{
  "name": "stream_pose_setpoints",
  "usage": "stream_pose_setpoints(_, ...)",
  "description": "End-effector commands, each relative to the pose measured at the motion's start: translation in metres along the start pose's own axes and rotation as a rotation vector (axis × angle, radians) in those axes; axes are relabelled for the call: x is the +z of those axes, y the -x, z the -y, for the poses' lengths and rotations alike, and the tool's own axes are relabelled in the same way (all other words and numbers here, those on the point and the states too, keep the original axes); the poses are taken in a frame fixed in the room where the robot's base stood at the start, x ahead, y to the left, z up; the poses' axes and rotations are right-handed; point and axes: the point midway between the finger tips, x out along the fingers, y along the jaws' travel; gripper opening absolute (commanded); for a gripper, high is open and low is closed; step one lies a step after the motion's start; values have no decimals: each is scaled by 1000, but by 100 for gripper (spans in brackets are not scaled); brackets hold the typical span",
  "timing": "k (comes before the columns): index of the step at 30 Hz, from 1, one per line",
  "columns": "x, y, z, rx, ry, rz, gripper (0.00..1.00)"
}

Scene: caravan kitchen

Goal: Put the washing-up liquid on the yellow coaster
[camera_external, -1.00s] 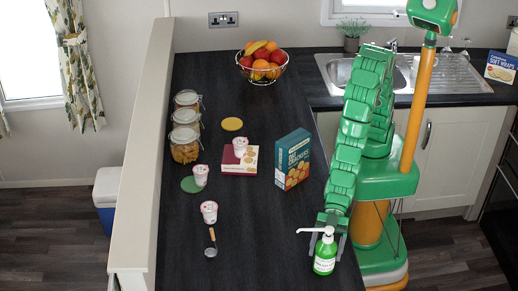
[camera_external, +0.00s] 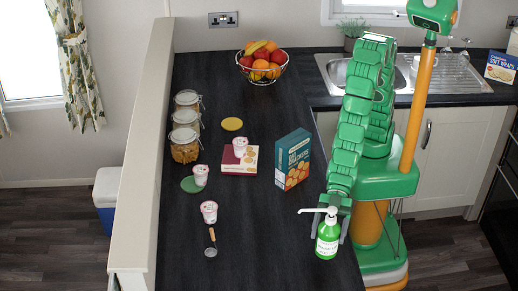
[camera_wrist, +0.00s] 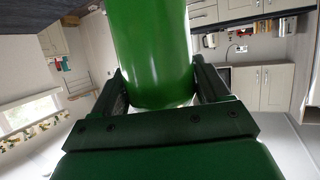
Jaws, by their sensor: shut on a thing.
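The washing-up liquid (camera_external: 327,240) is a green bottle with a white pump top, upright at the right front of the dark worktop. My gripper (camera_external: 330,228) is shut on it, with a finger on each side. In the wrist view the green bottle (camera_wrist: 152,50) stands between both fingers of my gripper (camera_wrist: 155,85); its label and pump are out of that view. The bottle appears slightly raised, though its gap to the worktop is hard to tell. The yellow coaster (camera_external: 232,124) lies flat and bare further back on the left, beside the jars.
A blue cracker box (camera_external: 293,160) stands between the bottle and the coaster. A red-and-white box (camera_external: 240,160) carries a yogurt pot (camera_external: 240,146). Another pot (camera_external: 200,175) is by a green coaster (camera_external: 191,185). Jars (camera_external: 184,143) line the left edge.

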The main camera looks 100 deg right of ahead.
Motion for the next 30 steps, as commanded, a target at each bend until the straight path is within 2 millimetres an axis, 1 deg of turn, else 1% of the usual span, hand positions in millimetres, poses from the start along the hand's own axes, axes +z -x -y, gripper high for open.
stream_pose_setpoints(1, -9, 3, 0, 0, -1, -6, 27)
stream_pose_setpoints(4, -17, 6, 0, 0, -1, -2, 27)
stream_pose_setpoints(11, -20, 8, -1, 1, -1, 0, 27)
stream_pose_setpoints(14, -21, 9, -9, 7, -3, -1, 27)
stream_pose_setpoints(17, -23, 12, -25, 21, -9, -2, 27)
stream_pose_setpoints(20, -24, 16, -50, 40, -16, -3, 27)
stream_pose_setpoints(30, -25, 44, -145, 111, -45, -4, 27)
